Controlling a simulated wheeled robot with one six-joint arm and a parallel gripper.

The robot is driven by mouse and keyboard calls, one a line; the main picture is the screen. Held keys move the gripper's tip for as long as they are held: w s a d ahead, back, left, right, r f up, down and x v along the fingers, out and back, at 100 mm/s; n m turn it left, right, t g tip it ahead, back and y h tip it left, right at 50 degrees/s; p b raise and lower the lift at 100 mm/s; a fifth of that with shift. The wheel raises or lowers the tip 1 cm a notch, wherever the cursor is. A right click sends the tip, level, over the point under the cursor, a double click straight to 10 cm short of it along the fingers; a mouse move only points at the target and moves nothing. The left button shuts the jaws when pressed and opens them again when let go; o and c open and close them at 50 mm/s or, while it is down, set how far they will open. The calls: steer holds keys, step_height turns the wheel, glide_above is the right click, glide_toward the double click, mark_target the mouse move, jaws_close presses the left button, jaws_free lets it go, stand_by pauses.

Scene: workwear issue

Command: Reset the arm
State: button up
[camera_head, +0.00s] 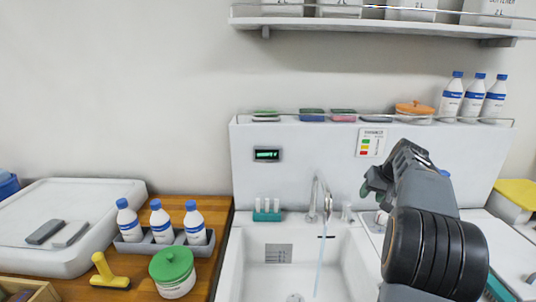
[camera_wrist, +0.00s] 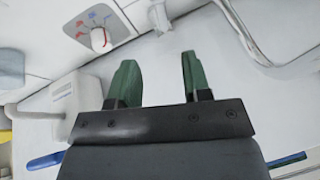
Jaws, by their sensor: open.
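My gripper (camera_wrist: 158,80) is open and empty in the wrist view, with two green fingers apart and nothing between them. In the head view my gripper (camera_head: 368,187) is at the right, in front of the white back panel and above the right side of the sink. My arm hides part of the counter behind it. A white knob (camera_wrist: 98,39) on a grey plate with red and blue marks shows at the upper left of the wrist view, apart from the fingers.
A white sink (camera_head: 245,262) has a metal faucet (camera_head: 318,195) with a thin stream under it. Several bottles, including a white-and-blue one (camera_head: 161,222), stand left on the wooden counter beside a green-lidded jar (camera_head: 173,271) and yellow tool (camera_head: 106,272). A shelf (camera_head: 380,26) hangs above.

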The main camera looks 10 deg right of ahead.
step_height(320, 180, down, 5)
steer(key=s+a+m+g, duration=0.1)
steer(key=s+a+m, duration=0.1)
steer(key=s, duration=0.1)
steer(key=s+a+f+n, duration=0.1)
steer(key=s+a, duration=0.3)
steer(key=a, duration=0.4)
steer(key=s+a+f+n+g, duration=0.1)
steer(key=s+a+f+n, duration=0.1)
steer(key=s+a, duration=0.3)
steer(key=s+a+f+n+h, duration=0.1)
steer(key=s+a, duration=0.4)
steer(key=a, duration=0.5)
steer(key=shift+a+f+n, duration=0.35)
steer(key=shift+n, duration=0.05)
steer(key=shift+o, duration=0.8)
steer(key=shift+n+t, duration=0.3)
steer(key=shift+n, duration=0.6)
steer(key=a, duration=0.1)
steer(key=s+a+r, duration=0.1)
steer(key=s+a, duration=0.1)
steer(key=shift+a+r, duration=0.15)
steer(key=shift+a, duration=0.2)
steer(key=shift+o, duration=0.3)
steer(key=shift+a+r, duration=0.1)
steer(key=shift+a, duration=0.1)
steer(key=shift+c, duration=0.5)
